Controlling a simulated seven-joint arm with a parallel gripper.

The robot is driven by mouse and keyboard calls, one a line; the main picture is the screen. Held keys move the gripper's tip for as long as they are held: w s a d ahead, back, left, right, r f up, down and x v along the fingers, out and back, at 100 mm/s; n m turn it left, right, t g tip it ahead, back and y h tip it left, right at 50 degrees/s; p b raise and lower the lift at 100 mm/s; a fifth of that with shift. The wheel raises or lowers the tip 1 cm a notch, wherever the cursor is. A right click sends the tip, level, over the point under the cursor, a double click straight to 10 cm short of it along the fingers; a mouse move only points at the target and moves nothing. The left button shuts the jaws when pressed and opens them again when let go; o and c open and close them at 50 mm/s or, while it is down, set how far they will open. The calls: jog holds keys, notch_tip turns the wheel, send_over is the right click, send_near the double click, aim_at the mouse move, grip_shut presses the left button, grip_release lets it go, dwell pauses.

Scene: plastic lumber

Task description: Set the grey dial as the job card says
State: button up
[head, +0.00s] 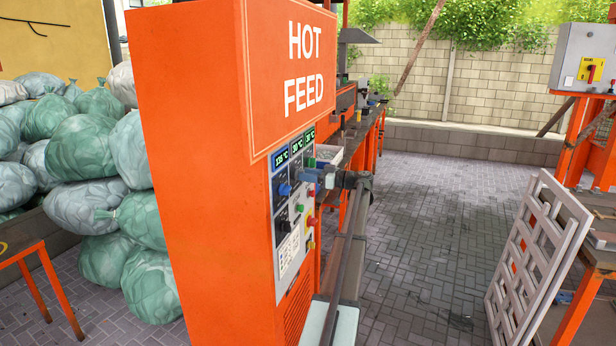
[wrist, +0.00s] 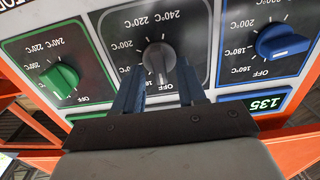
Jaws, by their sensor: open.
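The grey dial (wrist: 158,58) sits on a dark plate in the middle of the wrist view, where the panel appears upside down. Its handle runs nearly up and down in the picture, with a pale mark toward the lower end. My gripper (wrist: 158,68) is open, with one blue finger on each side of the dial; I cannot tell whether they touch it. In the head view my gripper (head: 312,173) is at the panel and hides the grey dial. A white printed card (head: 289,252), perhaps the job card, is low on the panel; its text is too small to read.
A green dial (wrist: 60,80) and a blue dial (wrist: 283,42) flank the grey one closely. A display (wrist: 264,103) reads 135. The orange HOT FEED cabinet (head: 195,170) carries the panel, with coloured buttons (head: 311,222) below. Paved floor (head: 430,220) is open to the right.

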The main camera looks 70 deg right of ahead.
jog(key=shift+w, duration=0.15)
grip_shut()
dwell(0.4)
